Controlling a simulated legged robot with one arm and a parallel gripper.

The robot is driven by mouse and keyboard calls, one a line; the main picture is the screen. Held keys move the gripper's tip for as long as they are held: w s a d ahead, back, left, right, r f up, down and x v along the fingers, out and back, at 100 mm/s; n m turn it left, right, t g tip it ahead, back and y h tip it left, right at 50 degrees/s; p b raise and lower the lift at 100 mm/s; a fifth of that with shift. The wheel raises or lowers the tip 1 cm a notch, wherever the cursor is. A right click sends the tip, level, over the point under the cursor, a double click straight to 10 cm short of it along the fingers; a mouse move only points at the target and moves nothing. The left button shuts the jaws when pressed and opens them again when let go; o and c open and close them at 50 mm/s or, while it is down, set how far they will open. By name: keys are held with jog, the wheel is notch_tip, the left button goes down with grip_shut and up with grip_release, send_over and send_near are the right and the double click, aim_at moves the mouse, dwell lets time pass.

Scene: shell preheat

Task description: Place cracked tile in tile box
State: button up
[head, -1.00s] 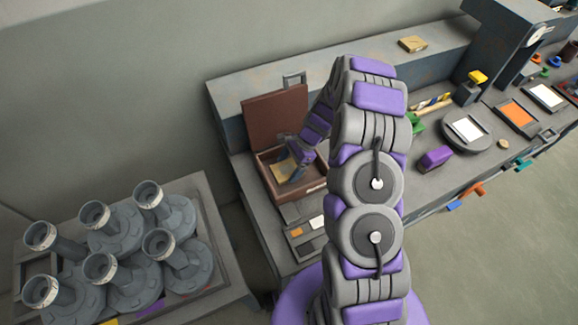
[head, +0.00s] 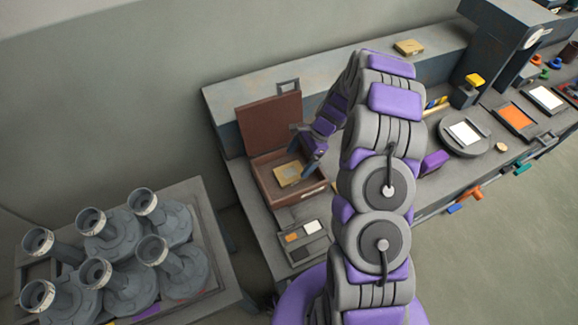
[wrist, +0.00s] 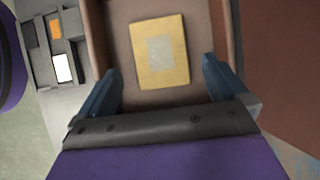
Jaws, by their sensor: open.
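A yellow tile (head: 289,174) with a greyish patch in its middle lies flat on the floor of the open brown box (head: 306,196). The tile also shows in the wrist view (wrist: 160,52), inside the box's walls (wrist: 226,28); I cannot make out a crack in it. The box's lid (head: 268,122) stands up at its back. My gripper (head: 308,150) is above the right part of the box. In the wrist view my gripper (wrist: 162,78) has its two blue fingers spread apart, with nothing between their tips; the tile lies beyond them.
A small tray with orange and white pieces (head: 304,240) sits in front of the box. Another yellowish tile or block (head: 408,47) lies on the back ledge. A table with several grey flanged pieces (head: 110,235) stands at left. A purple block (head: 434,162) is right of my arm.

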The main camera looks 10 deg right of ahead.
notch_tip(320, 180, up, 12)
jog(key=s+n, duration=0.3)
jog(key=s+a+r+n+g+h, duration=0.1)
jog(key=s+a+r+n, duration=0.2)
jog(key=s+r, duration=0.2)
jog(key=s+a+r+n+h, duration=0.1)
jog(key=s+a+r+n, duration=0.15)
jog(key=s+r, duration=0.25)
jog(key=s+d+r+n+h, duration=0.1)
jog(key=s+r+n+h, duration=0.1)
jog(key=s, duration=0.9)
jog(key=s+d+r+n+h, duration=0.1)
jog(key=s+r+n, duration=0.3)
jog(key=s, duration=0.7)
jog(key=shift+s+d+n+h+p, duration=0.3)
jog(key=shift+s+n+h+p, duration=0.1)
jog(key=shift+n, duration=0.25)
